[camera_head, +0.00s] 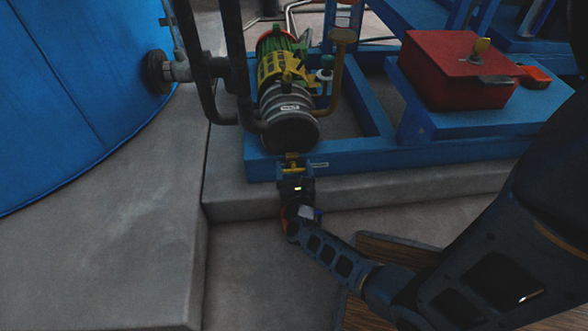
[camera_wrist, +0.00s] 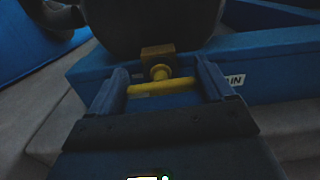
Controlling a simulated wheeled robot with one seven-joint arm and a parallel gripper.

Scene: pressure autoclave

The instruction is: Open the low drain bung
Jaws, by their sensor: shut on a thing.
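The low drain bung is a small yellow plug with a yellow crossbar (camera_wrist: 160,87), set in a brass-coloured block (camera_wrist: 158,54) under the dark round end of the pump. In the head view the bung (camera_head: 292,169) shows small, low on the pump's front end. My gripper (camera_wrist: 163,88) has its two fingers on either side of the crossbar, shut on its ends. In the head view my gripper (camera_head: 293,178) reaches up to the bung from below. The bung's seat inside the block is hidden.
The pump (camera_head: 290,125) sits on a blue frame (camera_head: 385,149) on a concrete plinth (camera_head: 375,180). A label partly reading "IN" (camera_wrist: 234,80) is beside the right finger. Dark pipes (camera_head: 236,75) stand left of the pump. A red box (camera_head: 460,75) stands right. The large blue tank (camera_head: 75,90) is far left.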

